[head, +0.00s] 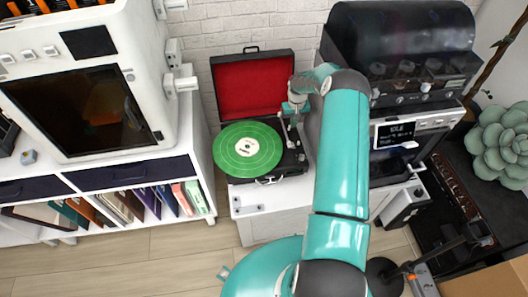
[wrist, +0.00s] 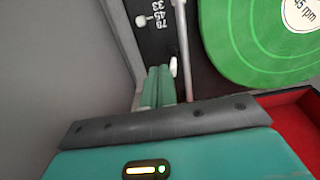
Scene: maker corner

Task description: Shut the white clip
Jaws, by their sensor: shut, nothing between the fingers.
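The record player stands with its red-lined lid (head: 250,85) open and a green record (head: 247,150) on its platter. In the wrist view a small white piece (wrist: 173,66), which looks like the clip, is beside the grey tonearm (wrist: 183,40). I cannot tell whether it is open or shut. My gripper (wrist: 158,72) is shut and empty, its green fingertips together just left of the white piece; whether they touch is unclear. In the head view my gripper (head: 294,108) is over the player's right side, and the clip is too small to make out.
A white speed knob (wrist: 142,20) is near the 33, 45, 78 marks. The green record (wrist: 262,40) is close on the right in the wrist view. A coffee machine (head: 400,50) stands right of the player, a white printer-like cabinet (head: 140,40) left.

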